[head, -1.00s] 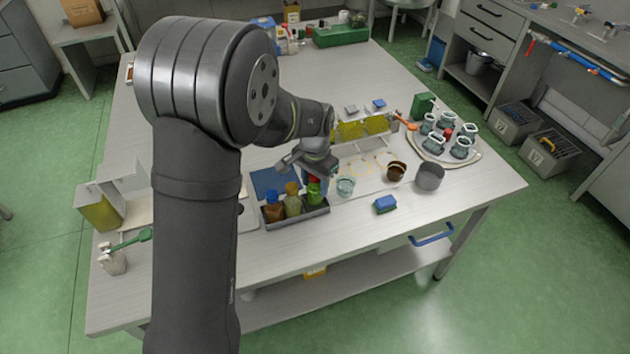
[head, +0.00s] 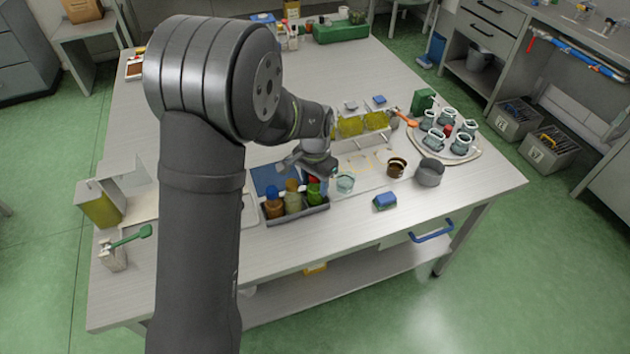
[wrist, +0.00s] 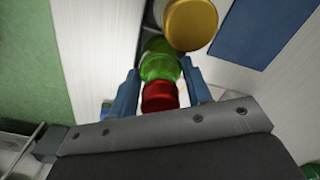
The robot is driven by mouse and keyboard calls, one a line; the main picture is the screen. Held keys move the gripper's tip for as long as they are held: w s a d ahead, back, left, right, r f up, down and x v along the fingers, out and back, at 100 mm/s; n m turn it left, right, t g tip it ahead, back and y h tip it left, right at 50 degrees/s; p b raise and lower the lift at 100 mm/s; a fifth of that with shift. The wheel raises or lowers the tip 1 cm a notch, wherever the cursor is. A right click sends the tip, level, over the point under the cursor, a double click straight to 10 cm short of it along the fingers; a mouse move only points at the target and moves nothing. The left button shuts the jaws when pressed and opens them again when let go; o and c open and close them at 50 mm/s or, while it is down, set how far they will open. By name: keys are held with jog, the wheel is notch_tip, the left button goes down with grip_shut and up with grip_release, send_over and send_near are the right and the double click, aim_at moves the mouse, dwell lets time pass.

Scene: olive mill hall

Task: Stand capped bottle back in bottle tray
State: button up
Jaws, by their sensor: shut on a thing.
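The capped bottle (head: 314,193) is green with a red cap (wrist: 159,96). My gripper (head: 316,178) is shut on it from above, and in the wrist view the blue fingers (wrist: 160,90) stand on both sides of the cap and neck. The bottle is upright or nearly so at the right end of the grey bottle tray (head: 300,218). The tray's front wall hides its base, so I cannot tell whether it touches the floor of the tray. Two other bottles, a brown one (head: 273,208) and an olive-yellow one (head: 293,201), stand in the tray to its left.
A glass jar (head: 345,183) stands close to the right of the tray. A blue sponge-like block (head: 385,201), a brown cup (head: 396,167) and a grey pot (head: 430,171) are farther right. A blue mat (head: 270,178) lies behind the tray. The table's front right is clear.

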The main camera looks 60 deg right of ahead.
jog(key=shift+f, duration=0.4)
jog(key=o, duration=0.9)
jog(key=shift+o, duration=0.3)
jog(key=shift+o, duration=0.8)
jog(key=shift+r, duration=0.1)
